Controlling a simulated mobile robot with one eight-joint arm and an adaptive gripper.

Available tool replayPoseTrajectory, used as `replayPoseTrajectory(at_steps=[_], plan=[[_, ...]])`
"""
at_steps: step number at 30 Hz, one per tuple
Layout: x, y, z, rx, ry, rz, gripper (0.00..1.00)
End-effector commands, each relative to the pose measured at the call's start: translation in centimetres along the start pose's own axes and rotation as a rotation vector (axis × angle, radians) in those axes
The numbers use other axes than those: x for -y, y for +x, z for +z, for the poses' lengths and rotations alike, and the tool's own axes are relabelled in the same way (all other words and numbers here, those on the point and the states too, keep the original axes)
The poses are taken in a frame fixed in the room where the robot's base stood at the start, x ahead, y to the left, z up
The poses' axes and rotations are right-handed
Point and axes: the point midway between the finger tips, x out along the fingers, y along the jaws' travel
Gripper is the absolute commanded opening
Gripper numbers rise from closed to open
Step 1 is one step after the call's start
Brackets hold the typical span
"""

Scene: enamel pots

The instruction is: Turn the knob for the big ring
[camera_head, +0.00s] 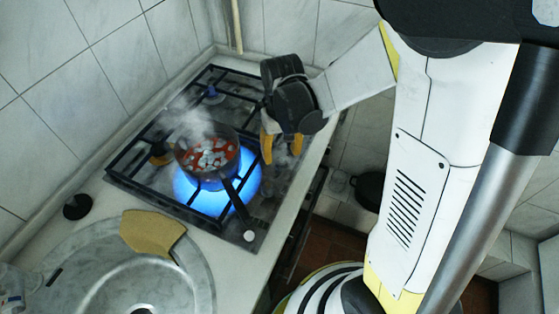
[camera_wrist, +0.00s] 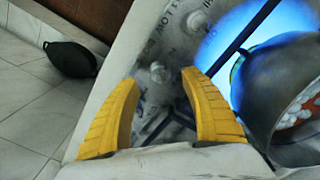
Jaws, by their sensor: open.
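The gas hob (camera_head: 262,232) has a lit ring (camera_head: 185,188) with a broad blue flame under a dark pan (camera_head: 205,183). My gripper (camera_head: 282,150) is open and empty over the hob's right edge, right of the pan, with its yellow fingers pointing down. In the wrist view, a pale round knob (camera_wrist: 157,72) shows beyond and between the fingers (camera_wrist: 160,85). Another knob-like pale shape (camera_wrist: 156,124) lies nearer, between the fingers. Neither visibly touches a finger. Knob markings are too blurred to tell which ring each serves. The pan also shows at the right (camera_wrist: 262,85).
The pan holds red and white food and steams; its handle (camera_head: 238,205) points toward the hob's front corner. A black pot (camera_head: 369,190) stands on the floor beside the counter.

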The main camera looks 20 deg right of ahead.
Motion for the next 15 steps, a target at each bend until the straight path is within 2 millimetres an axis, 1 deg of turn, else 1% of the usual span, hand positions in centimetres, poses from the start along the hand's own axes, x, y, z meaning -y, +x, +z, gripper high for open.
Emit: replayPoseTrajectory(at_steps=[1,6,10,15], plan=[[0.0,1.4,0.0,0.000,0.000,0.000,0.53],[0.0,3.6,0.0,-0.001,0.000,0.000,0.53],[0.0,4.4,0.0,-0.001,0.000,0.000,0.53],[0.0,4.5,0.0,-0.001,0.000,0.000,0.53]])
